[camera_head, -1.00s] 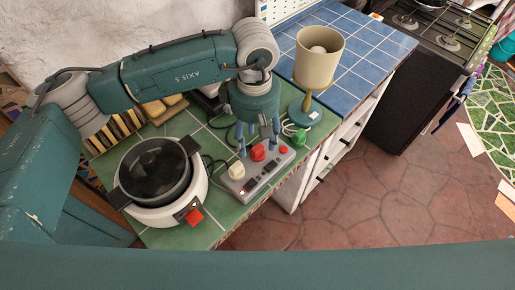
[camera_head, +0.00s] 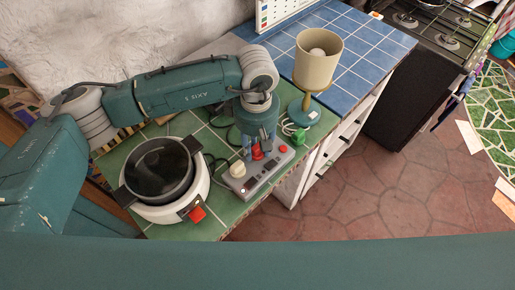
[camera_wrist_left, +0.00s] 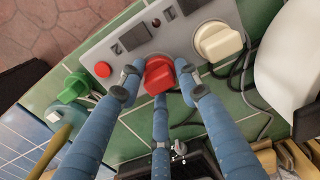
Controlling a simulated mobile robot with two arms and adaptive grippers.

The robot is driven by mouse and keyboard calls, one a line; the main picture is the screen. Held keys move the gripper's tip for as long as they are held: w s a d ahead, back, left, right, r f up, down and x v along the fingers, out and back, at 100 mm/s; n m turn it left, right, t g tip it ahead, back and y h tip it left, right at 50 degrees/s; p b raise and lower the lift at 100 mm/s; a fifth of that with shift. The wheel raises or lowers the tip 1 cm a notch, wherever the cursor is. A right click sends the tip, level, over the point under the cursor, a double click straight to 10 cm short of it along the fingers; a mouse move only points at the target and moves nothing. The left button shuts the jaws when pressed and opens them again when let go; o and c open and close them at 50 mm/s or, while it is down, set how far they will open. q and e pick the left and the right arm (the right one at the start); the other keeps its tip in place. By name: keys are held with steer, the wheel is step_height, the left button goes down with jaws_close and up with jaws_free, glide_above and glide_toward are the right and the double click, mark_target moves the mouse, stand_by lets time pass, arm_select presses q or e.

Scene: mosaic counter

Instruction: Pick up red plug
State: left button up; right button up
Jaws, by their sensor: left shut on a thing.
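The red plug (camera_head: 257,153) sits at the grey power strip (camera_head: 262,181) on the green tiled counter. It also shows in the left wrist view (camera_wrist_left: 159,75), at the strip's edge. My left gripper (camera_head: 260,148) points down at it with its blue fingers. In the wrist view, the left gripper (camera_wrist_left: 160,92) has its fingers closed in around the plug, gripping it. The plug's lower part is hidden, so I cannot tell whether it is still seated. My right gripper is not in view.
A cream plug (camera_head: 237,170) is beside the red one, and a red button (camera_head: 283,149) is at the strip's other end. A green plug (camera_head: 299,136), a lamp (camera_head: 318,62) and a white cooker (camera_head: 165,212) stand close by. Cables lie behind the strip.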

mark_target(257, 145)
arm_select(q)
steer(key=shift+r+b, duration=0.3)
steer(key=shift+r, duration=0.3)
step_height(257, 145, up, 19)
steer(key=b, duration=0.5)
steer(key=shift+a+f, duration=0.1)
